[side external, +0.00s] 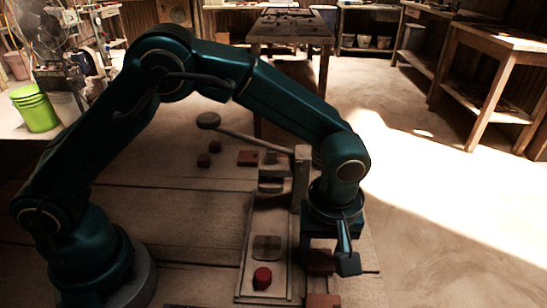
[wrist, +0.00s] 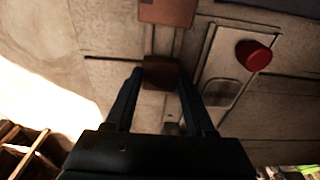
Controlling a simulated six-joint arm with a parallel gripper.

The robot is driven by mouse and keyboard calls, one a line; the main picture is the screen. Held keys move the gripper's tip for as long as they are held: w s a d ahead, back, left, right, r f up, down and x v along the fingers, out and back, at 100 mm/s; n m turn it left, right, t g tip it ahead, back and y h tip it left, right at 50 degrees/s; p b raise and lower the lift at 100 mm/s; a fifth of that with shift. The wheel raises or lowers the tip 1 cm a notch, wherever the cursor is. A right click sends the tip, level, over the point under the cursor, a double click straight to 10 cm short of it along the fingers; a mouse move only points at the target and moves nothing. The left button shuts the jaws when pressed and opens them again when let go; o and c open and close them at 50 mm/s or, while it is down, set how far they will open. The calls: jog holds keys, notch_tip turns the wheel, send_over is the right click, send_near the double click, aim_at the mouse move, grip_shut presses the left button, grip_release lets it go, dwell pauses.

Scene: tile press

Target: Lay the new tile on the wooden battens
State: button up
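A dark reddish-brown tile (side external: 320,262) is at my gripper (side external: 335,265) in the side view, to the right of the press. In the wrist view the tile (wrist: 161,73) shows between the two fingertips of my gripper (wrist: 161,76), one finger along each side. Whether the fingers press on it or stand slightly off it, I cannot tell. Two thin wooden battens (wrist: 150,42) run parallel beneath or just beyond the tile. A second, lighter brown tile (wrist: 168,11) lies across them at the top of the wrist view. It also shows at the lower edge of the side view (side external: 322,300).
The press bed (side external: 246,262) is left of my gripper, with a red knob-like piece (side external: 262,278) on it. The press's long lever (side external: 250,136) ends in a round knob. Dark round lumps (side external: 203,160) and a reddish block (side external: 247,158) lie behind. A green bucket (side external: 36,110) stands far left.

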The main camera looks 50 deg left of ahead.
aim_at(321, 267)
jog(key=o, duration=0.4)
jog(key=shift+c, duration=0.2)
jog(key=shift+r, duration=0.1)
jog(key=s+a+r+m, duration=0.2)
jog(key=a+r, duration=0.1)
jog(key=r, duration=1.2)
jog(key=s+a+m+t+h, duration=0.1)
jog(key=s+a+m+t, duration=0.3)
jog(key=s+a+m, duration=0.3)
jog(key=s+a, duration=0.3)
jog(key=a, duration=0.2)
jog(key=shift+s+a+f+t, duration=0.25)
jog(key=shift+s+f+t, duration=0.05)
jog(key=shift+s+f, duration=0.1)
